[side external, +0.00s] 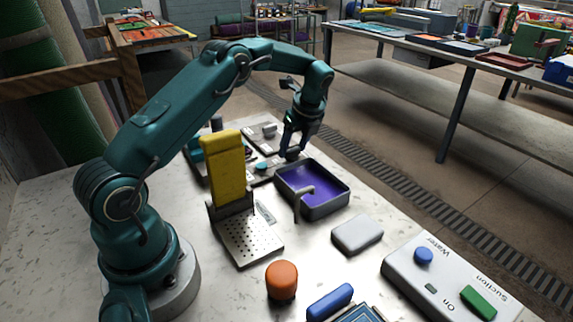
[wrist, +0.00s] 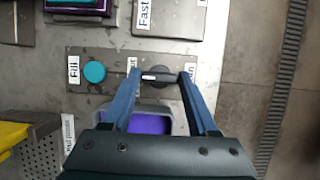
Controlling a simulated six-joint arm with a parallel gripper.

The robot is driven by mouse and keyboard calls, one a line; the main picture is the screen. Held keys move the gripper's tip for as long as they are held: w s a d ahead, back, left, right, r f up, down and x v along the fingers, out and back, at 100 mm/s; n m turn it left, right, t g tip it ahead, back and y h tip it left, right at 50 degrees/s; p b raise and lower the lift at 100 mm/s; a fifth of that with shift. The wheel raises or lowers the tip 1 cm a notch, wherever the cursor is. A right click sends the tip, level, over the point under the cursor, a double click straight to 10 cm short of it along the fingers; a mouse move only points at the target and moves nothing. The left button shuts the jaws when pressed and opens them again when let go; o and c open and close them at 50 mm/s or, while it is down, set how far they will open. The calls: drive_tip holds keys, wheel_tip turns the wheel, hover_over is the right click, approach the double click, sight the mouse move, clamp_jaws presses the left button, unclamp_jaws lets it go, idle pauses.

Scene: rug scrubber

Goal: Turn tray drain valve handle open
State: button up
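My gripper (side external: 291,152) points down over the small panel behind the tray. In the wrist view my gripper (wrist: 160,76) has its fingers wide apart. A dark round knob with a bar-like handle (wrist: 160,78) shows between the fingertips; contact cannot be told. The tray (side external: 331,208) is dark, with purple liquid (side external: 312,182) inside. The fingers and gripper body partly hide the tray and a label in the wrist view.
A teal button (wrist: 94,72) beside a "Fill" label sits left of the knob. A yellow upright block (side external: 225,168) stands on a perforated bracket (side external: 247,238) left of the tray. A grey block (side external: 357,235) and a control box (side external: 440,275) lie nearer right.

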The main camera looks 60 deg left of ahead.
sight(294, 150)
drive_tip(key=shift+c, duration=0.5)
drive_tip(key=shift+w+n+g, duration=0.1)
drive_tip(key=shift+n+g, duration=0.5)
drive_tip(key=shift+n, duration=0.8)
drive_tip(key=o, duration=1.4)
drive_tip(key=shift+r, duration=0.1)
drive_tip(key=shift+r, duration=2)
drive_tip(key=s+a+r, duration=0.2)
drive_tip(key=s, duration=0.1)
drive_tip(key=s+a+r, duration=0.2)
drive_tip(key=s, duration=0.1)
drive_tip(key=s+a+r, duration=0.3)
drive_tip(key=shift+s, duration=0.3)
